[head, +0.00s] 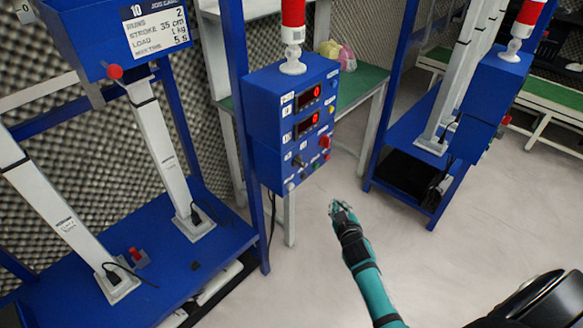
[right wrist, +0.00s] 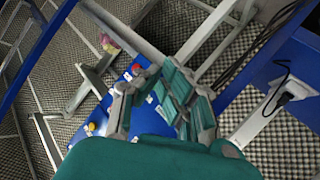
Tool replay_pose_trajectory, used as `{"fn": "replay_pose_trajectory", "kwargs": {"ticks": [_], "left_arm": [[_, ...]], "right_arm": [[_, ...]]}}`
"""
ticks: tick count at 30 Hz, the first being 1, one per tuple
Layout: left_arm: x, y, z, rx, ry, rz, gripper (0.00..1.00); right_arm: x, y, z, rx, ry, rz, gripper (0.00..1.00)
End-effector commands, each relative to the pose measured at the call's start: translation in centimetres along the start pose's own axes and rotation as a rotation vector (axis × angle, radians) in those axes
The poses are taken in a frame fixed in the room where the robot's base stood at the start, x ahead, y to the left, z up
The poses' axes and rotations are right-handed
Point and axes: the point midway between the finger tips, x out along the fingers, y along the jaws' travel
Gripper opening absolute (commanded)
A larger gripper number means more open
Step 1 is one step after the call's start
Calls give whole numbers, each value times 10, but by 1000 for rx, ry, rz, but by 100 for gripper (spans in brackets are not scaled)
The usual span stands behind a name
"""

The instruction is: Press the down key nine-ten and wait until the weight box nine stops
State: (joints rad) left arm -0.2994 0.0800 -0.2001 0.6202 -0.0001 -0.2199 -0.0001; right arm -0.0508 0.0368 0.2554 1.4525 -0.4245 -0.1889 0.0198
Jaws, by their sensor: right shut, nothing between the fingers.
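A blue control box (head: 283,160) stands on a post in the middle of the head view. Its front has two red displays, a red mushroom button (head: 324,142) and several small keys and labels. The labels are too small to read, so I cannot tell which is the down key nine-ten. My right gripper (head: 340,208) is shut and empty, below and to the right of the box, apart from it. In the right wrist view its fingers (right wrist: 152,80) are in front of the blue panel (right wrist: 100,116), hiding part of it. Weight box nine cannot be made out. My left gripper is not in view.
A blue unit labelled 10 (head: 90,25) is at upper left, above a blue frame with white columns (head: 160,140). A similar blue rig (head: 405,165) stands at right. A green-topped table (head: 360,85) is behind the box.

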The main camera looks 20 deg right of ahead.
Motion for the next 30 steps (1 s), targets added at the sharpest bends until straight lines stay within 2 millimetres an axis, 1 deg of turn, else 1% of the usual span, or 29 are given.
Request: {"fn": "replay_pose_trajectory", "kwargs": {"ticks": [3, 6, 17, 23, 30], "left_arm": [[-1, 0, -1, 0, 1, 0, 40], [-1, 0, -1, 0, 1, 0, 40], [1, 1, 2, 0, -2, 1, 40], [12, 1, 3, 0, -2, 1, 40], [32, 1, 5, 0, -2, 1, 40]], "right_arm": [[0, 8, -9, -2, 15, 16, 0], [0, 10, -11, -2, 18, 20, 0], [2, 8, -12, -2, 19, 20, 0], [15, -1, -19, 0, 22, 20, 0], [40, -19, -37, 0, 22, 19, 0]]}}
